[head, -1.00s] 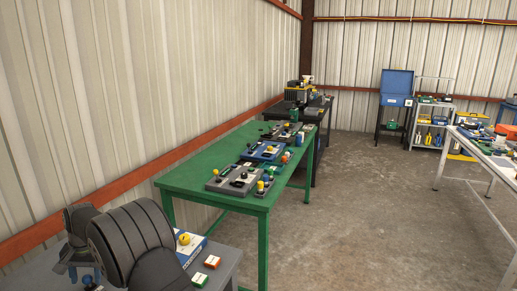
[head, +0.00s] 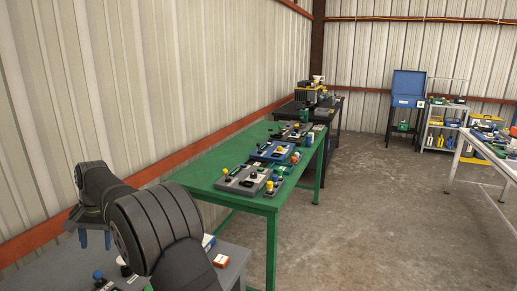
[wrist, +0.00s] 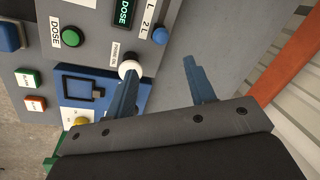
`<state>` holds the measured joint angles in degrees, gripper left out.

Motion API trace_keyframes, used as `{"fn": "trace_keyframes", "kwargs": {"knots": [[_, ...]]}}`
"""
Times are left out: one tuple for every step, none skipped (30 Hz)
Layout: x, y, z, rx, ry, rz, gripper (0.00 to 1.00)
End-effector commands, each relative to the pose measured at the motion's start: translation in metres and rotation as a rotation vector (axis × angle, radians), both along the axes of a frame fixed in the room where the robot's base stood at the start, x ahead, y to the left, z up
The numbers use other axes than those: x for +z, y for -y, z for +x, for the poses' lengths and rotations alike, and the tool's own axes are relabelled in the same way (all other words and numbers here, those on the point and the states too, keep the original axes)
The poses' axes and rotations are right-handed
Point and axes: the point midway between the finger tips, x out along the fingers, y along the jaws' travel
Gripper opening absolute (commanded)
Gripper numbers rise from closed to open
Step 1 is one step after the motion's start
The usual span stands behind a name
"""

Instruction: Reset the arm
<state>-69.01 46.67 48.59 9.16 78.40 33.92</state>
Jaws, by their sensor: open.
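My gripper (head: 95,240) is at the lower left of the head view, with its two blue fingers pointing down above the grey near table. In the wrist view my gripper (wrist: 160,66) is open, with nothing between its fingers. A white ball knob (wrist: 130,68) shows right at the tip of the left finger; I cannot tell if they touch. The knob belongs to a grey panel (wrist: 95,20) with "DOSE" lettering, a green button (wrist: 71,37) and a blue button (wrist: 160,35). My arm hides part of the near table in the head view.
A grey near table (head: 232,262) holds a red-orange button box (head: 220,261). A green table (head: 205,176) with several control panels stands beyond it. The corrugated wall (head: 60,120) is close on the left. The concrete floor (head: 370,215) to the right is clear.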

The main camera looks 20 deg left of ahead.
Motion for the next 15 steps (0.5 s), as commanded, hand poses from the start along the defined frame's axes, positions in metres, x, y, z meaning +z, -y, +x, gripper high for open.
{"fn": "trace_keyframes", "kwargs": {"knots": [[0.011, 0.001, 0.002, -0.001, 0.001, 0.003, 0.5], [0.017, 0.003, 0.002, -0.001, 0.001, 0.003, 0.5], [0.026, 0.004, 0.004, -0.002, 0.001, 0.005, 0.5], [0.031, 0.005, 0.004, -0.002, 0.002, 0.004, 0.5], [0.037, 0.006, 0.005, -0.002, 0.001, 0.003, 0.5], [0.045, 0.007, 0.006, -0.002, 0.002, 0.004, 0.5], [0.051, 0.008, 0.007, -0.002, 0.002, 0.004, 0.5], [0.056, 0.009, 0.007, -0.002, 0.002, 0.004, 0.5], [0.064, 0.011, 0.008, -0.002, 0.002, 0.004, 0.5], [0.052, 0.009, 0.006, 0.0, -0.001, -0.003, 0.5], [0.044, 0.008, 0.005, 0.0, -0.002, -0.005, 0.5], [0.036, 0.007, 0.004, 0.0, -0.002, -0.005, 0.5], [0.03, 0.006, 0.003, 0.0, -0.002, -0.005, 0.5], [0.024, 0.005, 0.003, 0.001, -0.002, -0.005, 0.5], [0.017, 0.003, 0.002, 0.001, -0.001, -0.003, 0.5]]}}
